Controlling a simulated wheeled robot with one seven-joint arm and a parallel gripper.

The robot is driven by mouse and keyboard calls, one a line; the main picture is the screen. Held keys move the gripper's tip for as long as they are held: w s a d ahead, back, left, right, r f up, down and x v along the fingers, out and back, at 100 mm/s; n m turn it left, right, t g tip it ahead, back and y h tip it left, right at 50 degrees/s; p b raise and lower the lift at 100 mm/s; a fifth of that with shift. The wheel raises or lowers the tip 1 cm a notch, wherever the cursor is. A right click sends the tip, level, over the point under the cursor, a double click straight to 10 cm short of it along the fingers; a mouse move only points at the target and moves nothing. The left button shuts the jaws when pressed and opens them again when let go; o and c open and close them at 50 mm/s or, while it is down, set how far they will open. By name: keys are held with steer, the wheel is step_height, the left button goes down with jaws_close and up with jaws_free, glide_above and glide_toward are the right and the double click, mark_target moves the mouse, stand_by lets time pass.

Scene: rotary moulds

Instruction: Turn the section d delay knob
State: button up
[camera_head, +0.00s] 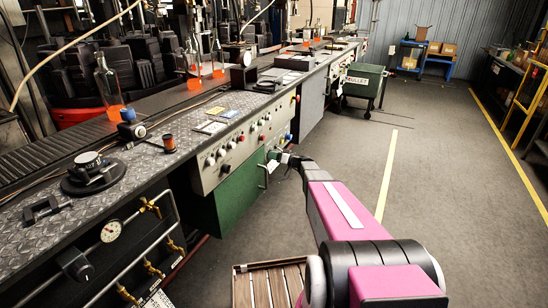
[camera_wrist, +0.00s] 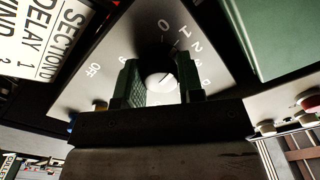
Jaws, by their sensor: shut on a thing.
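The fingers hide most of the knob's sides. A white label (camera_wrist: 40,40) beside the dial reads SECTION D and DELAY, among other words. In the head view my gripper (camera_head: 277,154) is at the front of the machine bench; the held knob cannot be made out there.
A control panel (camera_head: 232,142) with several knobs lines the bench front, above a green door (camera_head: 240,195) with a handle. Glass bottles (camera_head: 108,88) with orange glowing bases stand on the machine. Open floor (camera_head: 350,150) lies to the right.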

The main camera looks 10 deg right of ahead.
steer(key=shift+s, duration=0.1)
stand_by(0.4)
steer(key=o, duration=0.9)
steer(key=v, duration=1)
steer(key=shift+s+d, duration=0.2)
steer(key=shift+d, duration=0.15)
